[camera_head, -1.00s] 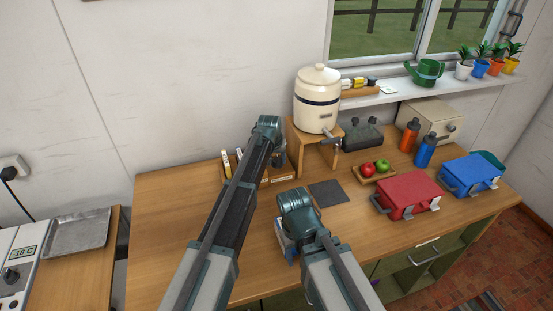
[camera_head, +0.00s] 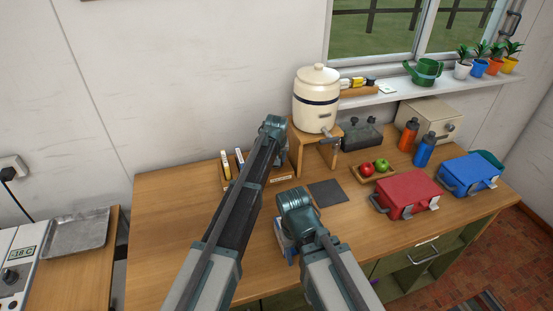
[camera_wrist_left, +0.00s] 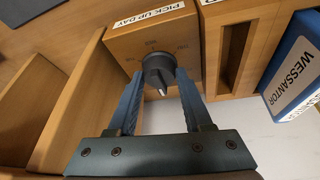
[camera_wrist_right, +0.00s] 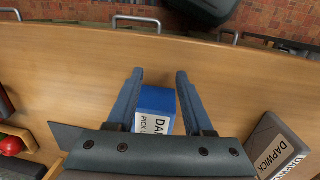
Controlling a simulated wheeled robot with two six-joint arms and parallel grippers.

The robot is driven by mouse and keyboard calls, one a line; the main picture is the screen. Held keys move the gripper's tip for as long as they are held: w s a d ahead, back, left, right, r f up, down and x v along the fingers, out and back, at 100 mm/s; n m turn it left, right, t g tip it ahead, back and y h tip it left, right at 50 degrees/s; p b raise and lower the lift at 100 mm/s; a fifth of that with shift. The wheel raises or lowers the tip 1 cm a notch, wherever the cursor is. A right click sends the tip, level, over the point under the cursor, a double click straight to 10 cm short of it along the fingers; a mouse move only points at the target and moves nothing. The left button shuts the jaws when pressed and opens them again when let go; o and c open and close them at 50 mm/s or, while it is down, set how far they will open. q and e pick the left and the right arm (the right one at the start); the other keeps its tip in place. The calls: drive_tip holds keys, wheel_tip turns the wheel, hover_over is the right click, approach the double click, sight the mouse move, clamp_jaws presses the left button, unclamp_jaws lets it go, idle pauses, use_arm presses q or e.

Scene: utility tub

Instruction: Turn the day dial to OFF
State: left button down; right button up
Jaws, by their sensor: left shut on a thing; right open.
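In the left wrist view, the dark round day dial (camera_wrist_left: 159,68) sits on a wooden box face under a label that reads PICK UP DAY. Its pale pointer tip points down in that picture; the small markings around it are too small to read surely. My left gripper (camera_wrist_left: 161,78) is shut on the dial, one finger on each side. In the head view, the left arm hides the dial. My right gripper (camera_wrist_right: 160,74) is open, with the top of a blue labelled box (camera_wrist_right: 155,105) below and between its fingers.
A blue WESSANTOR box (camera_wrist_left: 294,70) stands right of the dial box. A grey DAPWICK box (camera_wrist_right: 277,148) lies within the right wrist view. A cream crock (camera_head: 317,98) stands on a wooden stand. Red (camera_head: 406,195) and blue (camera_head: 471,174) cases sit at right. The counter's left is clear.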

use_arm(q)
drive_tip(key=shift+c, duration=1.6)
unclamp_jaws()
drive_tip(key=p+v, duration=1.2)
drive_tip(key=v, duration=0.1)
drive_tip(key=shift+s+r+p, duration=0.2)
drive_tip(key=shift+r+p, duration=0.15)
drive_tip(key=shift+p, duration=0.05)
use_arm(e)
wheel_tip(320, 180, up, 13)
drive_tip(key=shift+f, duration=0.15)
